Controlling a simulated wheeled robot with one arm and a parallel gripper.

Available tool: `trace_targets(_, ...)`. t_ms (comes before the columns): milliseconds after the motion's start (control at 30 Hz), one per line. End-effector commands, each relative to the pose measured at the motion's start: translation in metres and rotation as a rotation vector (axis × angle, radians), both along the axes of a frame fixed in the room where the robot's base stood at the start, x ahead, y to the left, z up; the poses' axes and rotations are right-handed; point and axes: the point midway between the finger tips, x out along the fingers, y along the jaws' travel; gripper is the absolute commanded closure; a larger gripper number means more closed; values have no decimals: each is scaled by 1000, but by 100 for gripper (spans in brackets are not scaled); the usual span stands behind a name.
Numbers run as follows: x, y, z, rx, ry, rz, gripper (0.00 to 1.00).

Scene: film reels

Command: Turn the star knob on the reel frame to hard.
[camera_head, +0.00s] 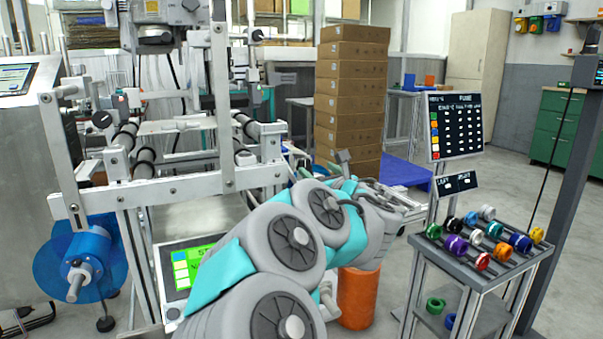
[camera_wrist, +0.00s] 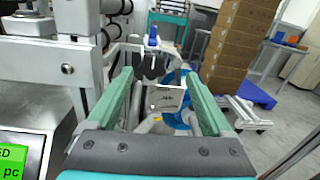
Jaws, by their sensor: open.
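My gripper (camera_wrist: 160,75) is open in the wrist view, with its two green fingers apart and nothing held between them. Beyond the fingers, a small pale plate with dark marks (camera_wrist: 165,99) shows in the gap; its marks are too small to read. A small blue-topped part (camera_wrist: 153,37) stands farther off, above the plate. I cannot tell whether either belongs to the star knob, which I cannot make out clearly. The reel frame (camera_head: 180,187) with its rollers fills the left of the head view. My arm hides part of it, and my fingers are not clear there.
A blue reel (camera_head: 88,255) sits low at the frame's left. A green-lit screen (camera_head: 200,262) is beside my arm. Stacked cartons (camera_head: 350,95) and an orange drum (camera_head: 360,297) stand beyond. A cart (camera_head: 480,272) of coloured spools is at right, with open floor behind it.

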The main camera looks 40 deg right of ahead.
Motion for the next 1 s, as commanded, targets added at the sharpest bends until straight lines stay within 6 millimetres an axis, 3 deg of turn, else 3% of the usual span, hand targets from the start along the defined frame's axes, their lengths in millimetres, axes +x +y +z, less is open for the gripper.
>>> trace_targets(100, 0, 3, -13, -96, 45, 46, 15)
trace_targets(333, 10, 4, -15, -124, 55, 62, 15)
trace_targets(800, 66, -10, -14, -120, 52, 61, 15)
trace_targets(1000, 77, -13, -14, -121, 54, 57, 15)
